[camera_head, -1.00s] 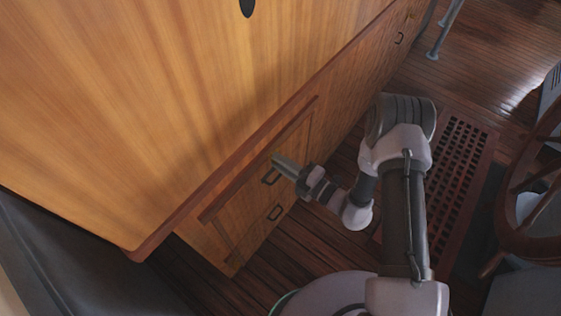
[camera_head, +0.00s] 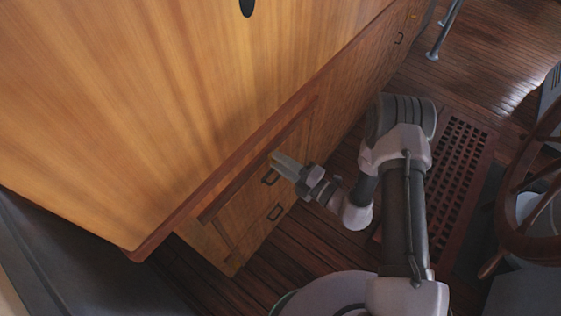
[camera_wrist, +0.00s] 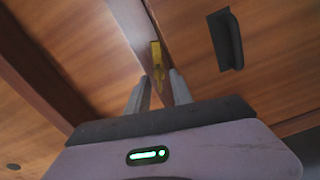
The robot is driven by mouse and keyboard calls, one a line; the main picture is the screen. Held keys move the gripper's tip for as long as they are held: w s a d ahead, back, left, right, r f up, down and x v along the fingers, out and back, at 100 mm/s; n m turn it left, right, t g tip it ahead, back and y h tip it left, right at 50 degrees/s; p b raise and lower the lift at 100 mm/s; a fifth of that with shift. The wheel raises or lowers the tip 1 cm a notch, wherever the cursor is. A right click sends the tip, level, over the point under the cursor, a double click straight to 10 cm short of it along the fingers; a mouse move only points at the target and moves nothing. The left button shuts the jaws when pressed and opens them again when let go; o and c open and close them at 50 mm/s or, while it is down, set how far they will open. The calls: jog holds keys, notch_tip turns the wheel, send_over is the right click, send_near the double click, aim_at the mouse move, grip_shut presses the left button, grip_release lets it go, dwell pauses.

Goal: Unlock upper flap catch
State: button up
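A small brass-yellow catch (camera_wrist: 157,62) sits on the wooden cabinet front in the wrist view, beside a narrow seam. My gripper (camera_wrist: 158,76) has its two grey fingers apart, with the catch showing between and just beyond their tips. I cannot tell whether either finger touches it. In the head view my gripper (camera_head: 274,158) reaches the cabinet front under the overhanging top edge. The catch is only a tiny yellowish spot at the fingertips there, mostly hidden.
A dark handle (camera_wrist: 230,40) stands out to the right of the catch. The wooden cabinet top (camera_head: 150,110) overhangs close by. A floor grate (camera_head: 455,165) and a ship's wheel (camera_head: 515,205) are on the right.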

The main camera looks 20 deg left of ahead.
dwell(0.4)
jog(key=p+v, duration=0.3)
jog(key=v, duration=1.4)
jog(key=shift+d, duration=0.2)
